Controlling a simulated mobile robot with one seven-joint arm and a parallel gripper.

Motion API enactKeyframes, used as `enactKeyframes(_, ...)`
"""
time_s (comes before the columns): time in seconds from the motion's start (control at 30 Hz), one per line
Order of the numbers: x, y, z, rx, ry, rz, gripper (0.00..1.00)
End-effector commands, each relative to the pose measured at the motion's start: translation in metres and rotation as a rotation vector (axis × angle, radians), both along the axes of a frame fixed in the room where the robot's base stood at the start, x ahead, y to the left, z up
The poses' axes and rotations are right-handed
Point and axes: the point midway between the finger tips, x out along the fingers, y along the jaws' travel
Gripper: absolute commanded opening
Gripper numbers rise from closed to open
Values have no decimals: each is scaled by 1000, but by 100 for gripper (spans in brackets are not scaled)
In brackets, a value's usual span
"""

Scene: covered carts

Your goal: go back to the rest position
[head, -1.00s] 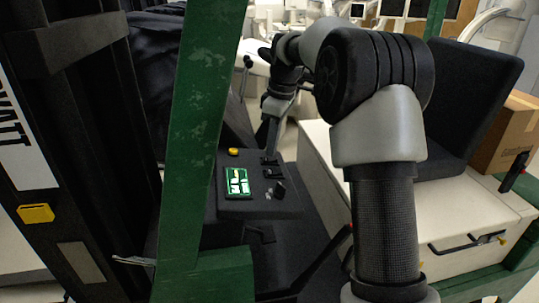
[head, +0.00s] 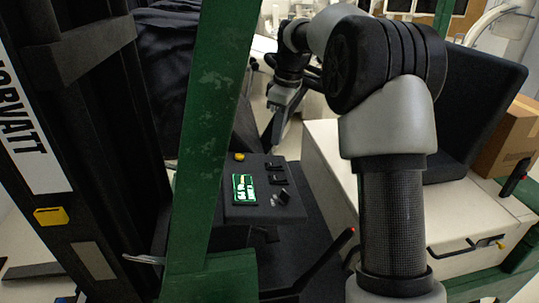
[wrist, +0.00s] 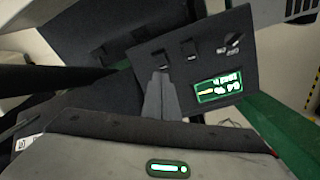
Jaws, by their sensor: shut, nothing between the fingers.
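My gripper (head: 277,143) is in the middle of the head view, pointing down above the far side of a dark control panel. Its fingers (wrist: 160,80) are together and empty in the wrist view. The panel (head: 238,212) carries a lit green display (head: 244,188), a yellow button (head: 239,157), two small black switches (head: 276,173) and a dark knob (head: 284,197). The panel also shows in the wrist view (wrist: 205,62), with its display (wrist: 219,88) right of the fingers. The fingertips appear clear of the panel, though the exact gap is hard to judge.
A green post (head: 205,110) stands close at left, beside a black upright frame (head: 75,120). A white bench (head: 335,175) with a black seat back (head: 480,110) is at right, with a cardboard box (head: 510,140) behind. A red-tipped lever (head: 325,258) rises below the panel.

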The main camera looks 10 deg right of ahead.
Motion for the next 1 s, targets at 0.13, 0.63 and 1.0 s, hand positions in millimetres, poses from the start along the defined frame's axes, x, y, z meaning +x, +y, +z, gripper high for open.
enactKeyframes(0.13,-21,3,23,-15,-24,-65,0)
enactKeyframes(0.63,-237,6,80,30,-230,-705,0)
enactKeyframes(1.0,-333,1,34,170,-308,-1015,0)
